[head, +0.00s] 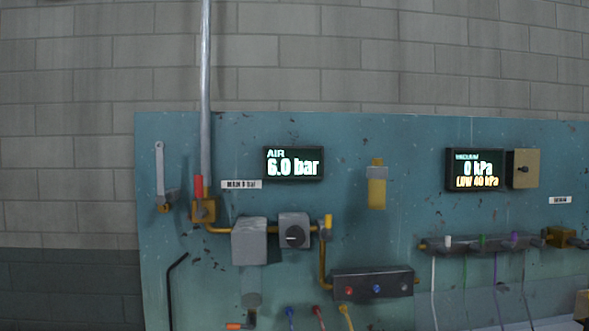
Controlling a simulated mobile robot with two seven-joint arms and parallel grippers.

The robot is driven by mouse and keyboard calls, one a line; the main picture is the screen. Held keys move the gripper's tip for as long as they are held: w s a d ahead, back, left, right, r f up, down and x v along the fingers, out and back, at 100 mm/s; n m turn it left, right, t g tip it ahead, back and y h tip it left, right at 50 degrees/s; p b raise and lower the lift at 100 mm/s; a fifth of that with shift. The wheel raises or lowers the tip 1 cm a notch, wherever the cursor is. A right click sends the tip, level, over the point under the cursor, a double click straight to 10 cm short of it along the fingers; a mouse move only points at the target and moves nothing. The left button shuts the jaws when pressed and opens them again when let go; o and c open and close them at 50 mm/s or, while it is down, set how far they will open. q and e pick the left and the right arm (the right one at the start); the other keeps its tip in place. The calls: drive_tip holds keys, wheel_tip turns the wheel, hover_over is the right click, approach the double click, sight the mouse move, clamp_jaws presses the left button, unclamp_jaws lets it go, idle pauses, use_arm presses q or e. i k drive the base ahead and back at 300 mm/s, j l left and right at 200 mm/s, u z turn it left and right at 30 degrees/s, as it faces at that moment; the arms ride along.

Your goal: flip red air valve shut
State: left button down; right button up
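The red air valve handle (198,187) is in the head view, left of centre on the teal panel. It stands upright, in line with the vertical grey pipe (206,90) beside it. It sits on a brass valve body (204,211), from which a brass pipe runs right. The air display (293,163) reads 6.0 bar. Neither of my grippers is in view.
A manifold (372,284) is lower right.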

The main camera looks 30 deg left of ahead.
sight(201, 212)
drive_tip(key=u, duration=1.7)
drive_tip(key=i+j, duration=0.1)
drive_tip(key=j, duration=0.25)
drive_tip(key=i+j, duration=0.1)
drive_tip(key=j, duration=0.25)
drive_tip(key=i+j+u, duration=0.1)
drive_tip(key=j, duration=0.25)
